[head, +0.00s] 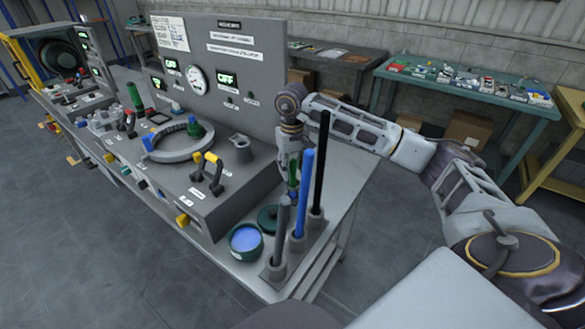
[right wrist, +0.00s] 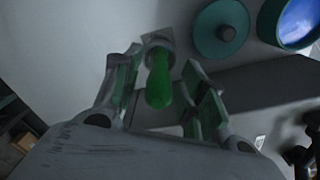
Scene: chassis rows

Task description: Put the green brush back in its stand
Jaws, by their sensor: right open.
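The green brush's handle (right wrist: 158,82) shows in the right wrist view, its rounded end towards the camera. Its far end meets a small grey square socket (right wrist: 157,39), which looks like its stand. My right gripper (right wrist: 161,62) is open, with a green-padded finger on each side of the handle and gaps between. In the head view my right gripper (head: 291,187) points down behind a blue rod (head: 303,190); green shows between its fingers, but I cannot tell brush from pads there. My left gripper is not in view.
Grey (head: 281,228), blue and black (head: 320,165) rods stand upright in holders along the bench's edge, close to my gripper. A tub of blue liquid (head: 246,240) and a dark green lid (head: 267,218) are beside them. A control panel (head: 238,85) rises behind.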

